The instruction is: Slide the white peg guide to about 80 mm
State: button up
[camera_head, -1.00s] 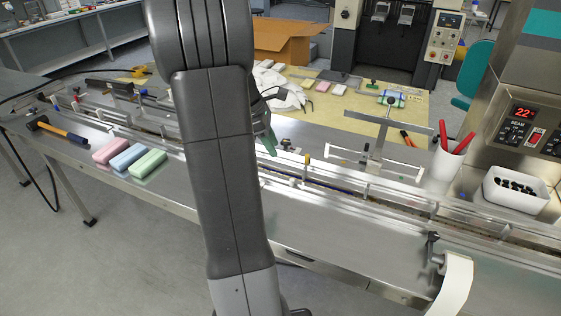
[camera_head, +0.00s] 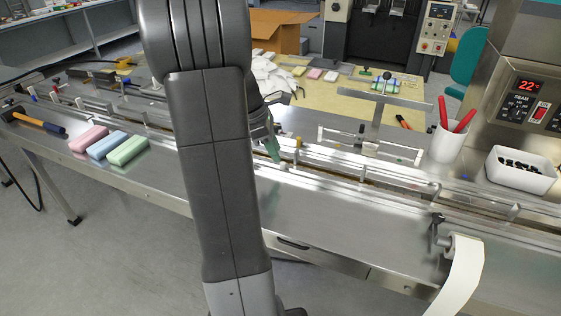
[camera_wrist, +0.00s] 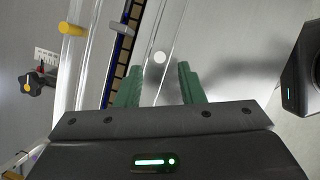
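The white peg (camera_wrist: 160,57) shows end-on as a small round white top in the wrist view, on a clear rail. In the head view a small white peg (camera_head: 283,167) stands just by my green fingertips. My gripper (camera_wrist: 160,80) has its two green fingers apart, with nothing between them. The peg top appears just ahead of the fingertips, roughly in line with the gap. In the head view my gripper (camera_head: 274,150) is partly hidden behind my arm. A small white plate with marks (camera_wrist: 46,54) is at the left in the wrist view; its numbers are unreadable.
A yellow peg (camera_wrist: 70,28) and a grey peg (camera_wrist: 120,28) stand left of the white peg. A black knob (camera_wrist: 35,82) is further left. A dark rounded body (camera_wrist: 304,70) is at the right. Pink, blue and green blocks (camera_head: 127,150) lie left of my arm.

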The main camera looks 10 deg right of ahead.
aim_at(282, 163)
jog(key=shift+x, duration=2.3)
grip_shut()
